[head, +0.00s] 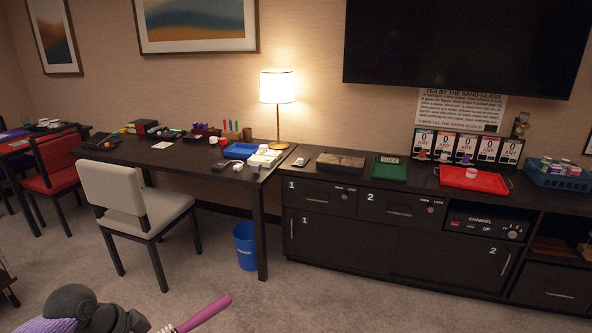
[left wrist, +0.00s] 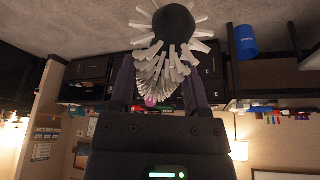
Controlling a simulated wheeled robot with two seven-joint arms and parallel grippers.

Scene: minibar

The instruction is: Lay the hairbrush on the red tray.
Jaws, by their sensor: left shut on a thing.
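The red tray (head: 497,186) lies on the dark cabinet at the right in the head view, with a small white and red item on it. The hairbrush (head: 206,312) shows its pink-purple handle at the bottom of the head view, far from the tray. My left gripper (head: 136,321) is at the bottom edge, partly cut off. In the left wrist view, my left gripper (left wrist: 160,92) is shut on the hairbrush (left wrist: 165,60), whose pale bristles fan out around a dark round end. The exact grasp point is hidden. My right gripper is not in view.
A green tray (head: 389,168), a dark box (head: 340,162) and a blue basket (head: 558,178) stand on the cabinet. Upright cards (head: 466,147) stand behind the red tray. A cluttered desk, a pale chair (head: 135,208) and a blue bin (head: 245,246) are left. The carpet ahead is clear.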

